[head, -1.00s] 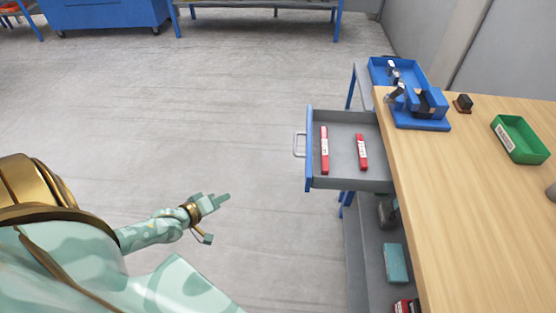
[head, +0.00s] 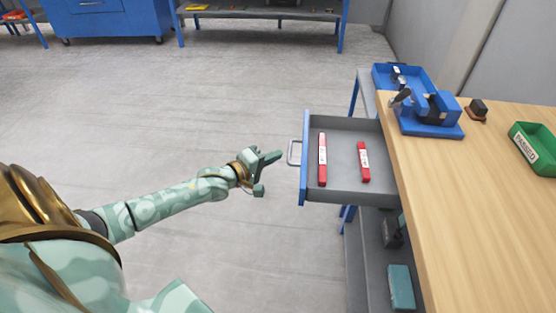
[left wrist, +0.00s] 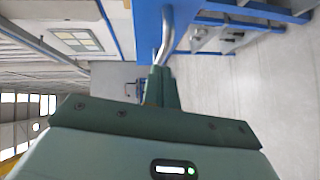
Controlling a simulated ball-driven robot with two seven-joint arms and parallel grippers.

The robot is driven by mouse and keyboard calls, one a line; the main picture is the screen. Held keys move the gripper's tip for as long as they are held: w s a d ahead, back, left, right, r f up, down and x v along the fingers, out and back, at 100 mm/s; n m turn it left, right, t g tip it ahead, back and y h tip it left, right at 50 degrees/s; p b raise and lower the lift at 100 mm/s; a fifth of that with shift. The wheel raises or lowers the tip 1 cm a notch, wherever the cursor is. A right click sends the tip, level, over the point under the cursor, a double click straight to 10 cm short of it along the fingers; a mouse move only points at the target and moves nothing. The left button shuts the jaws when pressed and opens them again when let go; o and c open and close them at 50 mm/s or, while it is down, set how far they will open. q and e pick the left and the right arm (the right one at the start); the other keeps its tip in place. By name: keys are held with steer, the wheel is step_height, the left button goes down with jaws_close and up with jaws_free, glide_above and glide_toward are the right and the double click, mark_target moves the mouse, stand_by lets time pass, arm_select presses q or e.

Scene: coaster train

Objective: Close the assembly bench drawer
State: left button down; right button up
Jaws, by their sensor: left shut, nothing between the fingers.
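The assembly bench drawer (head: 343,194) is pulled out to the left from the wooden bench (head: 480,200). Its front is blue with a metal loop handle (head: 292,152). Two red and white items (head: 322,160) lie inside it. My left gripper (head: 275,157) is shut and empty, just left of the handle, with a small gap in the head view. In the left wrist view the shut fingers (left wrist: 160,85) point at the blue drawer front (left wrist: 148,30) and the handle (left wrist: 168,40); I cannot tell whether they touch. My right gripper is not in view.
On the bench are a blue vise-like fixture (head: 430,115) and a green bin (head: 535,148). A blue tray (head: 420,77) is at the back. A lower shelf (head: 370,270) holds a teal box (head: 400,287). The floor left of the drawer is clear.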

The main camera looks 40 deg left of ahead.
mark_target(368, 167)
arm_select(q)
steer(key=shift+w+d+f, duration=0.1)
steer(key=shift+w+d, duration=0.2)
steer(key=shift+d, duration=0.1)
steer(key=shift+d, duration=0.1)
steer(key=w+d, duration=0.2)
steer(key=d, duration=0.1)
steer(key=w+d+p, duration=0.1)
steer(key=w+d, duration=0.1)
steer(key=d, duration=0.1)
steer(key=w+d+p, duration=0.1)
steer(key=d, duration=0.2)
steer(key=shift+w+d+r, duration=0.2)
steer(key=shift+w+d, duration=0.05)
steer(key=shift+w, duration=0.15)
steer(key=w+d, duration=0.2)
steer(key=d, duration=0.2)
steer(key=w+d+b, duration=0.1)
steer(key=w+d, duration=0.1)
steer(key=d, duration=0.1)
steer(key=w+d, duration=0.3)
steer(key=d, duration=0.1)
steer(key=shift+w+d+f, duration=0.1)
steer(key=shift+d+f, duration=0.15)
steer(key=shift+d, duration=0.1)
steer(key=shift+w+d, duration=0.15)
steer(key=shift+d, duration=0.05)
steer(key=shift+d+r, duration=0.15)
steer(key=shift+r, duration=0.05)
steer(key=shift+d+r, duration=0.1)
